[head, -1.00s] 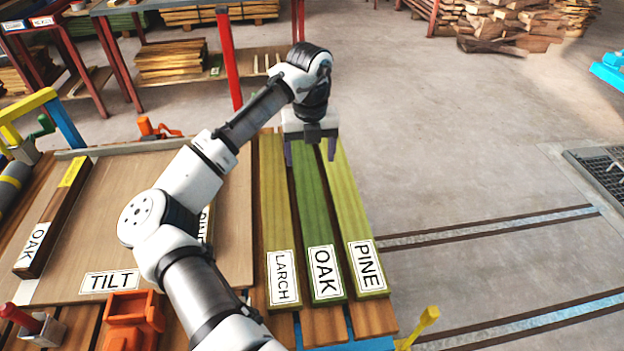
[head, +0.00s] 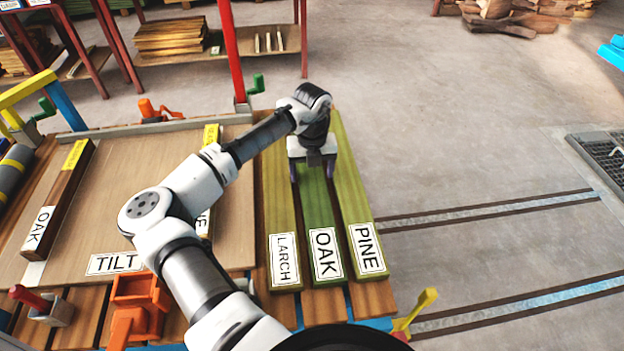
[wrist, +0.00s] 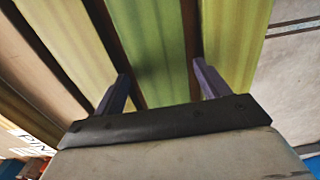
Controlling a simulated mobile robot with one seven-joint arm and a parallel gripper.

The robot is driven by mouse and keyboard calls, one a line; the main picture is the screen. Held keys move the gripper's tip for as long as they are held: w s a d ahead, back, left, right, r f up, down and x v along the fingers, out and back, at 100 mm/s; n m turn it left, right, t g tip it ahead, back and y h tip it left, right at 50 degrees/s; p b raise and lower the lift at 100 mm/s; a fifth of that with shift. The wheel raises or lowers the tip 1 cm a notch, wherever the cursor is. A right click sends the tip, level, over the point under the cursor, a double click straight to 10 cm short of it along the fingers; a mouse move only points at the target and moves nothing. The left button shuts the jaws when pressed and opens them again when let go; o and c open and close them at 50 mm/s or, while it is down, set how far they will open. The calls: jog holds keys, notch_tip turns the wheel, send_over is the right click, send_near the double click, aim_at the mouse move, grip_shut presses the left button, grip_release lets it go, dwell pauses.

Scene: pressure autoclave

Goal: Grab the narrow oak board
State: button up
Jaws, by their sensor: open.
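A green board labelled OAK (head: 318,215) lies between a LARCH board (head: 281,215) and a PINE board (head: 355,200), with narrow dark gaps on both sides. It runs up the middle of the wrist view (wrist: 155,50). My gripper (head: 313,178) is open and empty over this board, between its label and its far end. In the wrist view my gripper's fingers (wrist: 160,76) line up with the gaps on either side of it; whether the tips reach below its top I cannot tell. A darker narrow board, also labelled OAK (head: 62,200), lies at the left on the tilt panel.
The tilt panel (head: 130,210) fills the left of the bench, with another labelled board partly hidden behind my arm. An orange clamp (head: 137,303) and a red-handled part (head: 40,300) stand at the front. A red post (head: 232,50) rises behind. Right of the boards is open floor.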

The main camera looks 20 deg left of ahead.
jog(key=shift+f, duration=0.8)
jog(key=c, duration=1.3)
jog(key=shift+r, duration=0.1)
